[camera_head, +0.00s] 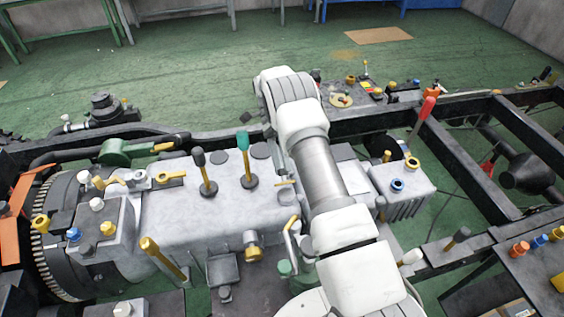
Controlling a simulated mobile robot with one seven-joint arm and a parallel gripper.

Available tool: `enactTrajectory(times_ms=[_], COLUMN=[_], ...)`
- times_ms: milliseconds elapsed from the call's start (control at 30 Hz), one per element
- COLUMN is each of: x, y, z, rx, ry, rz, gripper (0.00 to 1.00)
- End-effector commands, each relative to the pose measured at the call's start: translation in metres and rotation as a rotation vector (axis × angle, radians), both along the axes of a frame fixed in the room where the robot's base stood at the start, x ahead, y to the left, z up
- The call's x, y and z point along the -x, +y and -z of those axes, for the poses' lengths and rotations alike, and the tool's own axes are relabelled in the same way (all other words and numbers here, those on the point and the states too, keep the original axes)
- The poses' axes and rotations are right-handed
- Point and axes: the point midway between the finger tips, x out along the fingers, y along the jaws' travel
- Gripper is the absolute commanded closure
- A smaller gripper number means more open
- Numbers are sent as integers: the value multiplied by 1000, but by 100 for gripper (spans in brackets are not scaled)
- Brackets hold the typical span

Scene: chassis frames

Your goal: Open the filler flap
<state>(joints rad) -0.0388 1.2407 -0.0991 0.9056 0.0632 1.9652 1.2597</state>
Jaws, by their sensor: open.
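I cannot surely pick out the filler flap in the head view. My white and grey arm reaches from the bottom edge up across the middle of the chassis and hides part of it. My gripper does not show; the arm's far end bends over near the back frame rail. Left of the arm lies a grey gearbox-like housing (235,206) with a black-knobbed lever (204,174) and a green-knobbed lever (246,161), both upright. Right of the arm is a grey finned box (404,187) with a blue ring fitting (397,185) and yellow fittings on top.
Black frame rails (455,108) run behind and right of the housing. A red-handled lever (425,110) stands up at the back rail. A toothed flywheel (50,262) is at the left. A panel with coloured knobs (536,256) is at lower right. The green floor (200,65) behind is mostly open.

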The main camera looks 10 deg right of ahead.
Motion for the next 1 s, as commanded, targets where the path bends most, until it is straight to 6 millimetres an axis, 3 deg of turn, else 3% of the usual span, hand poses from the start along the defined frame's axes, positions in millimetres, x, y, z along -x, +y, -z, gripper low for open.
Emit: enactTrajectory(times_ms=[167, 367, 800, 1000], x=[0, 0, 45, 57], y=[0, 0, -73, -94], z=[-8, -49, -92, -106], rx=[0, 0, 1, 0], ry=[-2, -4, -1, -1], rz=[0, 0, 4, 2], gripper=[34, 34, 34, 34])
